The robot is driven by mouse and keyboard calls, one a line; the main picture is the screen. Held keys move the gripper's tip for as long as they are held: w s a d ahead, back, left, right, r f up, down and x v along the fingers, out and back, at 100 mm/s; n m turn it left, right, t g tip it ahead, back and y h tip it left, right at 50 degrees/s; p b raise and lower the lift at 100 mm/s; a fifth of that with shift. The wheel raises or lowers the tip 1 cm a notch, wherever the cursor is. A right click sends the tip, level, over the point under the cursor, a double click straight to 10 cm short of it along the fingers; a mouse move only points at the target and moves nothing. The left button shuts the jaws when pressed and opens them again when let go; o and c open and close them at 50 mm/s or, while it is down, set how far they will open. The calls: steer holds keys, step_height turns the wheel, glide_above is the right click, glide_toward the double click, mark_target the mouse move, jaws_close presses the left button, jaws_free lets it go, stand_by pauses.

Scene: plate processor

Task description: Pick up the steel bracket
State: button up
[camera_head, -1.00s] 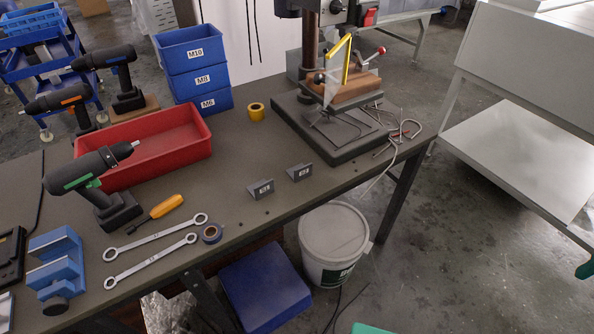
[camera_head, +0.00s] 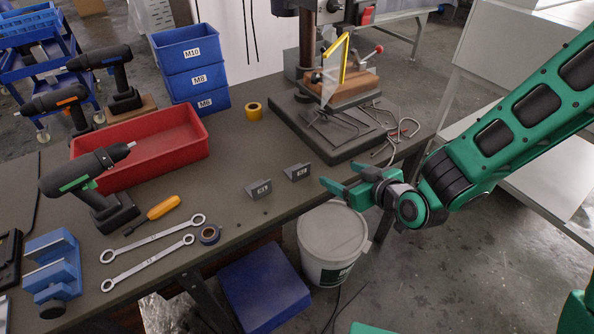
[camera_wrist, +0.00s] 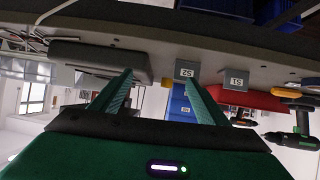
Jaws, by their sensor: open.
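Two small grey angle brackets stand on the bench near its front edge. The left bracket (camera_head: 259,190) is labelled S1 and the right bracket (camera_head: 297,173) is labelled S2. My gripper (camera_head: 338,176) is open and empty, with its green fingers pointing left, just right of the S2 bracket and apart from it. In the wrist view, which is upside down, the S2 bracket (camera_wrist: 187,72) shows ahead near the tip of the right finger. The S1 bracket (camera_wrist: 236,81) shows farther right. My gripper (camera_wrist: 158,76) has nothing between its fingers.
The drill press base (camera_head: 335,135) with several bent rods stands behind my gripper. A red tray (camera_head: 150,165), a yellow tape roll (camera_head: 254,111), wrenches (camera_head: 150,240) and drills lie farther left. A white bucket (camera_head: 333,240) stands on the floor below my gripper.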

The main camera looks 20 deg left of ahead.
steer(key=y, duration=0.1)
glide_toward(303, 170)
steer(key=shift+n+y, duration=0.3)
steer(key=x, duration=0.5)
steer(key=shift+w+a+f, duration=0.1)
steer(key=shift+f, duration=0.05)
steer(key=shift+x, duration=2.6)
steer(key=shift+f, duration=0.1)
steer(key=c, duration=1.4)
